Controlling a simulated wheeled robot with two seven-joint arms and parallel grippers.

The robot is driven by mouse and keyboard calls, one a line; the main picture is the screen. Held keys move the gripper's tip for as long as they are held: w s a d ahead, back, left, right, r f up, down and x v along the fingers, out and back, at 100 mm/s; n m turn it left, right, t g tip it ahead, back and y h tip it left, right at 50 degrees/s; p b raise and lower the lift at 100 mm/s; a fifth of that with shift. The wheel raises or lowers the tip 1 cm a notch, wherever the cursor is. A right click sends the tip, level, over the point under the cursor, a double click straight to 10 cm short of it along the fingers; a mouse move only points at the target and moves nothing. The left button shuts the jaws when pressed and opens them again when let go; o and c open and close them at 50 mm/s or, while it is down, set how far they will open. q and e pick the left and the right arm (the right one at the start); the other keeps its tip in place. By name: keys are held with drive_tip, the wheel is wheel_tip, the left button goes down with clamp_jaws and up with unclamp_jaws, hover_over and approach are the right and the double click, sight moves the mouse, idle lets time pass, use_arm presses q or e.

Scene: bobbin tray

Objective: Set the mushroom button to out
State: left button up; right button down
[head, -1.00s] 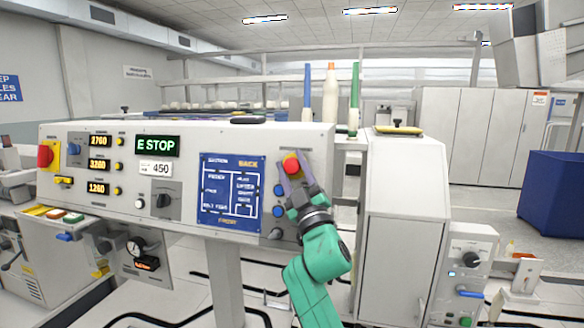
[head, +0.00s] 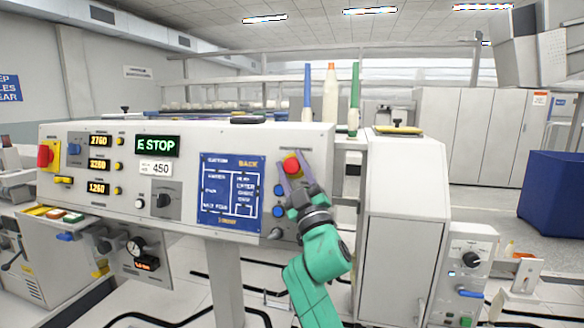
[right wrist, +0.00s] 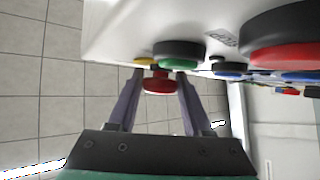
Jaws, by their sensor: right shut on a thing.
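The red mushroom button (head: 291,164) sits on a yellow base near the right end of the white panel. The panel's green-lettered display (head: 157,146) reads E STOP. My right gripper (head: 292,171) reaches up to the button from below, its fingers on either side of it. In the right wrist view, the red button head (right wrist: 160,84) lies between the fingertips of the gripper (right wrist: 159,76), which are shut on it. Part of its yellow base (right wrist: 145,62) shows behind. How far the button stands out is hard to tell. My left gripper is not in view.
Blue buttons (head: 279,211) and a dark knob (head: 275,234) sit below the mushroom button, close to my right gripper. A green button (right wrist: 180,50) shows near the fingers. A red-and-yellow switch (head: 45,156) is at the panel's far left. A white cabinet (head: 405,215) stands to the right.

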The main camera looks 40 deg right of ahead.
drive_tip(key=shift+a+f, duration=0.1)
drive_tip(key=shift+f, duration=0.05)
drive_tip(key=shift+s+a, duration=0.1)
drive_tip(key=shift+a, duration=0.05)
drive_tip(key=shift+s+a, duration=0.1)
drive_tip(key=shift+a, duration=0.15)
drive_tip(key=shift+c, duration=1.6)
unclamp_jaws()
drive_tip(key=shift+s+a+r, duration=0.1)
drive_tip(key=shift+s+r, duration=0.1)
drive_tip(key=shift+r, duration=0.05)
drive_tip(key=shift+f, duration=0.1)
drive_tip(key=b+v, duration=0.6)
drive_tip(key=v, duration=0.8)
drive_tip(key=shift+s, duration=0.25)
